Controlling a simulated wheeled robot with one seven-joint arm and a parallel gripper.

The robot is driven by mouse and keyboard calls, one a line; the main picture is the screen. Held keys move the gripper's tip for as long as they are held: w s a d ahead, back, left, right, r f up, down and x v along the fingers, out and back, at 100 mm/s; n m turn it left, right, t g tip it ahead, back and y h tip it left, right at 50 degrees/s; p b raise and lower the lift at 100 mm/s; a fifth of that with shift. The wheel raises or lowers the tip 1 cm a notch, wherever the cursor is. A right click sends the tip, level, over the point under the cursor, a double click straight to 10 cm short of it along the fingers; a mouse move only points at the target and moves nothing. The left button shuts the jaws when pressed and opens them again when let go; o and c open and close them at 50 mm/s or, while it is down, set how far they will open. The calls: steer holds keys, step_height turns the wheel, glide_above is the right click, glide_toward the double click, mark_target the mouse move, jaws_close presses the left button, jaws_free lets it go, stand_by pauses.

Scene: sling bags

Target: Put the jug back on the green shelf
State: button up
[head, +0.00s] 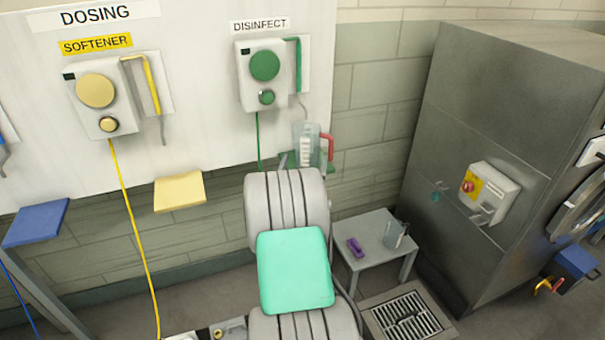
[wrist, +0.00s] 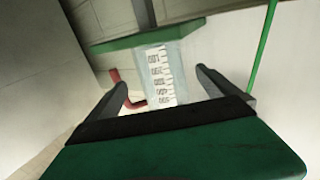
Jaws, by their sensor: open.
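The clear jug (head: 306,143) with white scale marks and a red handle (head: 328,146) stands upright under the green DISINFECT doser, seen over my arm. In the wrist view, which is upside down, the jug (wrist: 162,78) stands on the green shelf (wrist: 120,42). My gripper (wrist: 162,82) is open, its two dark fingers apart. The jug shows between and beyond the fingers, with the handle near the left finger. I cannot tell how deep the fingers reach around it. In the head view my arm hides most of the shelf and gripper.
A yellow shelf (head: 180,191) and a blue shelf (head: 36,222) are to the left. A small grey table (head: 372,250) at right holds another clear vessel (head: 394,234) and a purple item (head: 355,247). A steel machine (head: 480,150) stands right. A green hose (wrist: 262,50) hangs nearby.

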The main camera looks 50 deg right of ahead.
steer(key=b+v, duration=0.1)
steer(key=v, duration=0.6)
steer(key=w+a+f+n+g+y, duration=0.1)
steer(key=w+a+n+y, duration=0.2)
steer(key=a, duration=0.7)
steer(key=w+a+f+y, duration=0.1)
steer(key=w+a+y, duration=0.3)
steer(key=a, duration=0.6)
steer(key=s+a+n+g+y, duration=0.1)
steer(key=s+a+n+y, duration=0.1)
steer(key=s+a, duration=0.3)
steer(key=s+a+n+g+y, duration=0.2)
steer(key=s+a+n+y, duration=0.1)
steer(key=a, duration=0.8)
steer(key=s+a+n+g+y, duration=0.2)
steer(key=s+a+n+y, duration=0.1)
steer(key=s+a, duration=0.4)
steer(key=shift+a+f+n, duration=0.25)
steer(key=shift+a+n, duration=0.15)
steer(key=shift+a, duration=0.55)
steer(key=shift+d, duration=0.1)
